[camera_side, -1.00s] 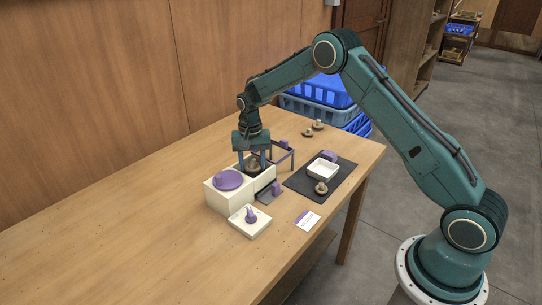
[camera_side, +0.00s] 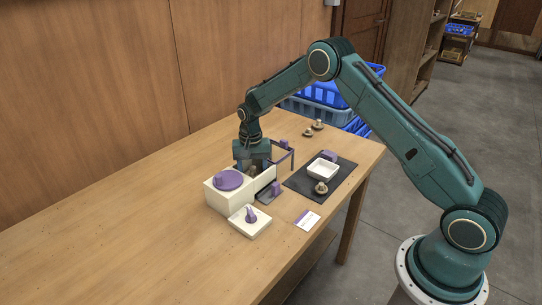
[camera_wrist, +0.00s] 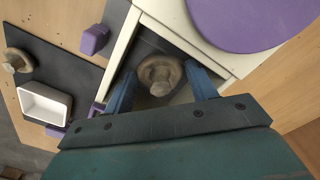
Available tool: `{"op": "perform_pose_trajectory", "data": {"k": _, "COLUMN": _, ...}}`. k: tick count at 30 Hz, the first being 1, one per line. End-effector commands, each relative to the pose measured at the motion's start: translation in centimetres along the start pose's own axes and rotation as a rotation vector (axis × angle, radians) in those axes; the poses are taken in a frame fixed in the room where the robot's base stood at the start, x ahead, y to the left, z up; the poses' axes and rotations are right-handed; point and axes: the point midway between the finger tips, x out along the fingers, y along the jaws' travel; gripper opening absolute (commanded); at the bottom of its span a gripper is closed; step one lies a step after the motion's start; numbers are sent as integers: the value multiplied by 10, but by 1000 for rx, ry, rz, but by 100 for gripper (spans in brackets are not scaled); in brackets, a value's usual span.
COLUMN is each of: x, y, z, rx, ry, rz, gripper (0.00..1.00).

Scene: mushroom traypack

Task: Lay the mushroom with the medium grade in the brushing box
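A brown mushroom (camera_wrist: 160,72) sits in the dark-floored open compartment of a cream box (camera_side: 216,197); it also shows in the side view (camera_side: 253,170). My gripper (camera_wrist: 160,70) points down into this compartment, its two blue fingers on either side of the mushroom. The fingers look open, with narrow gaps beside the cap; contact is hard to judge. A second mushroom (camera_side: 321,188) stands on the dark mat (camera_side: 300,183) beside a white tray (camera_side: 323,168); it shows at the left of the wrist view (camera_wrist: 17,62). Grade marks are not readable.
A purple disc (camera_side: 229,180) covers the box's left part. A white block with a purple knob (camera_side: 250,222) and a small card (camera_side: 307,220) lie in front. A purple frame (camera_side: 291,158) stands behind. Two small mushrooms (camera_side: 308,132) lie farther back. The table's left is clear.

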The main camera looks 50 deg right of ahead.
Motion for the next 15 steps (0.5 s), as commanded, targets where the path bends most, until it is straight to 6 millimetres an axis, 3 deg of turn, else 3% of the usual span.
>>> {"op": "perform_pose_trajectory", "data": {"k": 8, "x": -8, "y": 0, "z": 0, "rx": 0, "ry": 1, "rz": -1, "gripper": 57}}
{"op": "perform_pose_trajectory", "data": {"k": 15, "x": -34, "y": 0, "z": -1, "rx": 0, "ry": 3, "rz": -2, "gripper": 57}}
